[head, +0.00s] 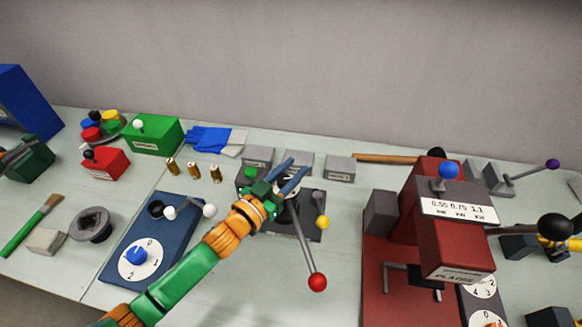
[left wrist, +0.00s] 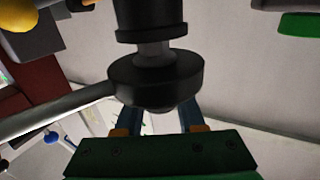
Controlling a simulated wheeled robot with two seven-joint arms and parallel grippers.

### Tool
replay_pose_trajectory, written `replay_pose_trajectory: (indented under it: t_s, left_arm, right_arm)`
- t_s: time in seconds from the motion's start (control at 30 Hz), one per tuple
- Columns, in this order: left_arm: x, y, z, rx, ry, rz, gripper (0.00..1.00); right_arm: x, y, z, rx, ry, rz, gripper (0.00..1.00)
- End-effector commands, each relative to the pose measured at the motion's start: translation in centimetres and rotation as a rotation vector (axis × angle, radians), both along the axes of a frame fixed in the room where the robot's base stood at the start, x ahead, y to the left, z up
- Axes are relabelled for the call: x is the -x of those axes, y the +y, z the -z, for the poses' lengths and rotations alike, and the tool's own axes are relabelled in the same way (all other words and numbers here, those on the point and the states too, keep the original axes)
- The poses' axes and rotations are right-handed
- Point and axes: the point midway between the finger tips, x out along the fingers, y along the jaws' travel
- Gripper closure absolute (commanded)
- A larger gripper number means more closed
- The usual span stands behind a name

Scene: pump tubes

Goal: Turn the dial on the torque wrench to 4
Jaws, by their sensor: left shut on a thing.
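My left gripper (head: 288,180) reaches over a dark square plate (head: 310,226) in the middle of the table and is shut on the hub of the device there. In the left wrist view the fingers (left wrist: 158,118) meet a dark round hub (left wrist: 155,78) with a grey rod running off left. A blue plate (head: 181,225) at left carries a numbered white dial with a blue knob (head: 136,255). I cannot tell which is the torque wrench.
A red machine (head: 405,250) with a kW scale stands at right, and two numbered dials lie beside it. Small grey boxes (head: 340,168) and brass cylinders (head: 193,171) stand behind the plates. The table between the central plate and the front edge is mostly clear.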

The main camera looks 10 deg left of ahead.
Motion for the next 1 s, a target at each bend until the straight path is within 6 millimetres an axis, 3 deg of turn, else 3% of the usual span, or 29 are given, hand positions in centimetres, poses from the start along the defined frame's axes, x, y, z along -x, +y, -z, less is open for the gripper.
replay_pose_trajectory:
  t_s: [0.27, 0.7, 1.0]
  left_arm:
    - [0.2, -0.4, 0.1, -0.01, -0.004, 0.242, 1.0]
    - [1.1, -1.2, 0.5, -0.002, -0.002, 0.618, 1.0]
    - [1.7, -1.5, 0.3, -0.001, 0.0, 0.775, 1.0]
  right_arm:
    - [0.0, 0.1, 0.1, -0.001, 0.0, 0.0, 1.0]
    - [0.0, 0.1, 3.8, -0.001, 0.0, 0.0, 1.0]
    - [0.0, 0.1, 6.1, -0.001, 0.0, 0.0, 1.0]
